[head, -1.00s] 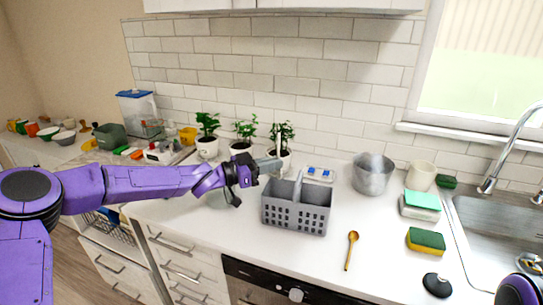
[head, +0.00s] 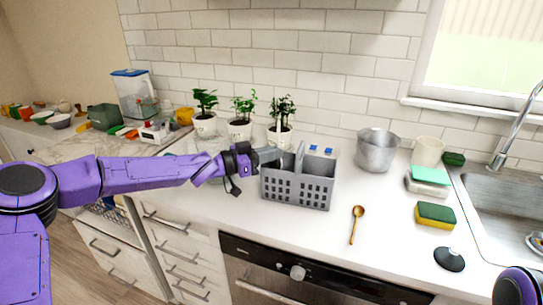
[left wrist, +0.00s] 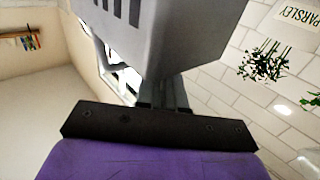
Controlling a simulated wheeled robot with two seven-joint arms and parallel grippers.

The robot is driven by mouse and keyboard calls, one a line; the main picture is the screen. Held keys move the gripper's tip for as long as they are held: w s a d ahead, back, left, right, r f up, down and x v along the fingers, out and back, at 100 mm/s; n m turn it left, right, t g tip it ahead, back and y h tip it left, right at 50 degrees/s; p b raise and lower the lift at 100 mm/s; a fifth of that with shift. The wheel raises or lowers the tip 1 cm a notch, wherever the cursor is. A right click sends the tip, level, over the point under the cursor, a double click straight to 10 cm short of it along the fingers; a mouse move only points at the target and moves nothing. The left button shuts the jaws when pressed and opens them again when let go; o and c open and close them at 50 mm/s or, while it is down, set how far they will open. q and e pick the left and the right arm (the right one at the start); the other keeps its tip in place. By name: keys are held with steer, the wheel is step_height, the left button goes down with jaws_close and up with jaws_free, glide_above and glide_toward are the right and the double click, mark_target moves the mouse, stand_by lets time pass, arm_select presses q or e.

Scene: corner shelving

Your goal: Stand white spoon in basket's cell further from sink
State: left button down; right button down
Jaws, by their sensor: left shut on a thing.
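The grey two-celled basket (head: 297,190) stands upright on the counter, its handle raised between the cells. It also fills the upper middle of the left wrist view (left wrist: 165,35). My left gripper (head: 268,156) comes in level from the left, with its fingers at the top of the basket's left cell, the one further from the sink (head: 500,205). In the left wrist view the fingers (left wrist: 165,92) run up behind the basket's edge. My right gripper is out of view.
A wooden spoon (head: 356,225) lies right of the basket. A metal pot (head: 377,152), a sponge (head: 435,215) and a black lid-like thing (head: 449,259) are further right. Potted plants (head: 240,128) stand behind. The counter in front of the basket is narrow.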

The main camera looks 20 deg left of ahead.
arm_select(q)
steer(key=shift+f, duration=0.1)
steer(key=c, duration=1.2)
jaws_free()
steer(key=shift+o, duration=0.2)
steer(key=b+v, duration=0.1)
steer(key=v, duration=0.9)
steer(key=shift+s+a, duration=0.2)
steer(key=shift+f, duration=0.1)
